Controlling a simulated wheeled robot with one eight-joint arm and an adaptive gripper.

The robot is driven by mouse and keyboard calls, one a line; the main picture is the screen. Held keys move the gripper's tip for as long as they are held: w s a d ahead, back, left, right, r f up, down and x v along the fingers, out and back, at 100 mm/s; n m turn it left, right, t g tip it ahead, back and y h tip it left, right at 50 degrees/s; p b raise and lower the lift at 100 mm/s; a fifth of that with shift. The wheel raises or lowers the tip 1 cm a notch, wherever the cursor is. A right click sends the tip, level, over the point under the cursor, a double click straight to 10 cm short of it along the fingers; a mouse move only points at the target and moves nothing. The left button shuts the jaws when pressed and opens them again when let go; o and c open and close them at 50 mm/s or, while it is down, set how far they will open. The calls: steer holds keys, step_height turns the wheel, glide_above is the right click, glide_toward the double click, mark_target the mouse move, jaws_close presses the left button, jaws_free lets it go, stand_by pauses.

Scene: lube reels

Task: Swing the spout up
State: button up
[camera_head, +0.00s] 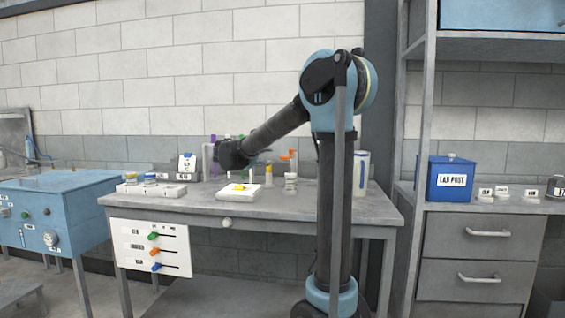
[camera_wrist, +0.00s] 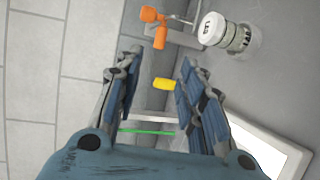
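An orange fitting (camera_head: 290,155) with a thin rod stands at the back of the workbench; I cannot tell for sure that it is the spout. It also shows in the wrist view (camera_wrist: 152,14), beyond my fingertips. My gripper (camera_wrist: 158,62) is open, with its two fingers spread and apart from the fitting. A small yellow cylinder (camera_wrist: 163,84) appears between the fingers, but I see no contact. In the head view, my gripper (camera_head: 230,155) is dark, above the bench left of the fitting, and its fingers are hard to make out.
A labelled white-lidded jar (camera_wrist: 215,30) stands beside the orange fitting. A white tray (camera_head: 229,191) and a white block (camera_head: 150,190) lie on the bench (camera_head: 300,203). A panel with coloured levers (camera_head: 130,245) hangs at its front. A blue box (camera_head: 450,180) stands right.

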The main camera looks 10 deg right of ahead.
mark_target(282, 158)
steer(key=x, duration=1.4)
steer(key=shift+w+d, duration=0.2)
steer(key=shift+d, duration=0.05)
jaws_close()
